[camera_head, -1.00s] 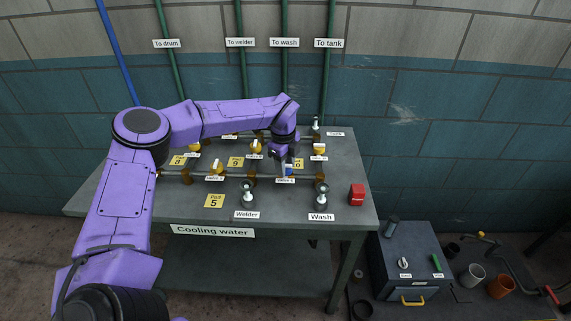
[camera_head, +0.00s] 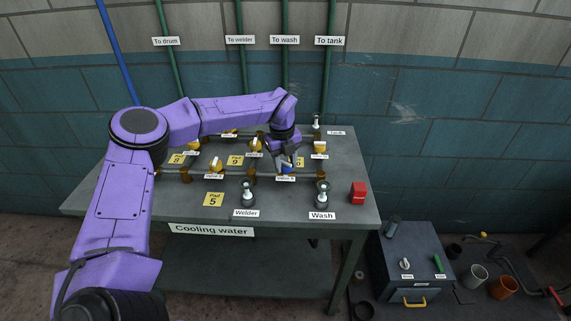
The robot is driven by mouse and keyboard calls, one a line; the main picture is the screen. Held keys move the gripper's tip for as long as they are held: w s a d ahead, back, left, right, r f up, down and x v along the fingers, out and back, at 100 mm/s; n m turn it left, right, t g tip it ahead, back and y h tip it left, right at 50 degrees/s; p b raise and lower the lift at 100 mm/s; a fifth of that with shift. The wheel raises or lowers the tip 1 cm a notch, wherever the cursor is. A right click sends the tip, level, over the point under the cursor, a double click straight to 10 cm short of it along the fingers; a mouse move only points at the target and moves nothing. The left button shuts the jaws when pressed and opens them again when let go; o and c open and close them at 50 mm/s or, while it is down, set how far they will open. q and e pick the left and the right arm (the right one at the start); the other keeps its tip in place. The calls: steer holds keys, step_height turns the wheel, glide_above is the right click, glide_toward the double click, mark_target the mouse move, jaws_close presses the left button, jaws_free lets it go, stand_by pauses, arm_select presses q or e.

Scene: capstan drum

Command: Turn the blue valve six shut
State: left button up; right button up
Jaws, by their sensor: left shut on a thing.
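The blue valve (camera_head: 287,170) sits on the front pipe of the grey table, right of centre, above a small white label (camera_head: 285,179). Only a bit of blue shows, as my gripper covers most of it. My left gripper (camera_head: 286,162) points down at the valve and is shut on its blue handle. The handle's exact angle is hidden. My right gripper is not in view.
The Welder tap (camera_head: 247,194), the Wash tap (camera_head: 322,194) and a red box (camera_head: 358,193) stand along the front.

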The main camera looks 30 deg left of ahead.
arm_select(q)
steer(key=m, duration=0.5)
steer(key=shift+m, duration=0.3)
steer(key=m, duration=0.6)
steer(key=shift+w+a+g+p, duration=0.1)
steer(key=shift+g+p, duration=0.2)
steer(key=shift+p, duration=0.1)
steer(key=shift+m, duration=0.3)
steer(key=o, duration=1.1)
steer(key=shift+c, duration=0.2)
step_height(320, 180, up, 11)
steer(key=b, duration=0.1)
steer(key=shift+a+f+b, duration=0.2)
steer(key=shift+a+b, duration=0.2)
